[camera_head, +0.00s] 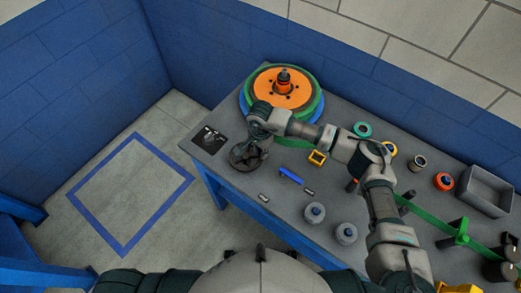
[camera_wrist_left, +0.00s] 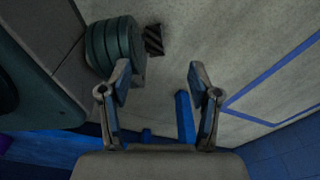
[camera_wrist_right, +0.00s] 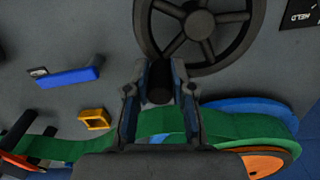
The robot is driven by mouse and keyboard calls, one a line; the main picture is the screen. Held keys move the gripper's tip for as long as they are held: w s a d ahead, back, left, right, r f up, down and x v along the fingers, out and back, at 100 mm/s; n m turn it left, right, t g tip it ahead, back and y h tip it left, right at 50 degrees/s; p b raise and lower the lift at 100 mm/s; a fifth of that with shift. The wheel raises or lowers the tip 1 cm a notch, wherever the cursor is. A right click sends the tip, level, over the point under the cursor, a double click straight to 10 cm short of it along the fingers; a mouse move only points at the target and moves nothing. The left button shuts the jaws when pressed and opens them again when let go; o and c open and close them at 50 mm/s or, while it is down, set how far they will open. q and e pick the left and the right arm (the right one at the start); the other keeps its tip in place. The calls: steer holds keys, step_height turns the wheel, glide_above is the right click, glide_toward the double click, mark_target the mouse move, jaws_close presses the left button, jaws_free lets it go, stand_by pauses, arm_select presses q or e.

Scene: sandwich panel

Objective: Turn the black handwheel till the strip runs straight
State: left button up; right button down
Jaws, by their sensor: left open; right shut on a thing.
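The black handwheel (camera_head: 247,154) lies at the table's left end, and its spoked rim fills the top of the right wrist view (camera_wrist_right: 198,28). My right gripper (camera_head: 258,126) is over the wheel's far side. In the right wrist view my right gripper (camera_wrist_right: 160,85) is shut on the wheel's black knob (camera_wrist_right: 160,88). The green strip (camera_wrist_right: 180,125) passes beneath the gripper there; in the head view a stretch of green strip (camera_head: 425,213) shows at the right. My left gripper (camera_wrist_left: 157,85) is open and empty above the floor; it is not visible in the head view.
An orange and green reel (camera_head: 283,88) stands behind the wheel. A blue-handled tool (camera_head: 290,175), a yellow block (camera_head: 317,158) and two grey knobbed weights (camera_head: 315,212) lie on the table. A grey bin (camera_head: 485,190) is at the right. Blue walls border the back.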

mark_target(253, 167)
arm_select(q)
steer(key=shift+f, duration=0.1)
arm_select(e)
steer(key=shift+s+m, duration=0.15)
steer(key=shift+m, duration=0.15)
steer(key=shift+s+a+m+b, duration=0.1)
steer(key=shift+s+m+b, duration=0.3)
steer(key=shift+m, duration=0.4)
steer(key=shift+s+m, duration=0.15)
steer(key=shift+m, duration=0.25)
steer(key=m, duration=0.1)
steer(key=s+m, duration=0.1)
steer(key=shift+s+a+m+b, duration=0.15)
steer(key=shift+a+m+b, duration=0.15)
steer(key=shift+m+b, duration=0.1)
arm_select(q)
steer(key=w+d+r+b, duration=0.1)
steer(key=w+r, duration=0.2)
steer(key=w, duration=0.3)
steer(key=shift+w+d, duration=0.15)
steer(key=shift+w, duration=0.05)
arm_select(e)
steer(key=shift+s+a+m, duration=0.3)
steer(key=shift+m, duration=0.55)
steer(key=shift+s+a+m, duration=0.25)
steer(key=shift+s+m, duration=0.1)
steer(key=shift+m, duration=0.45)
steer(key=shift+s+a+m, duration=0.3)
steer(key=shift+m, duration=0.55)
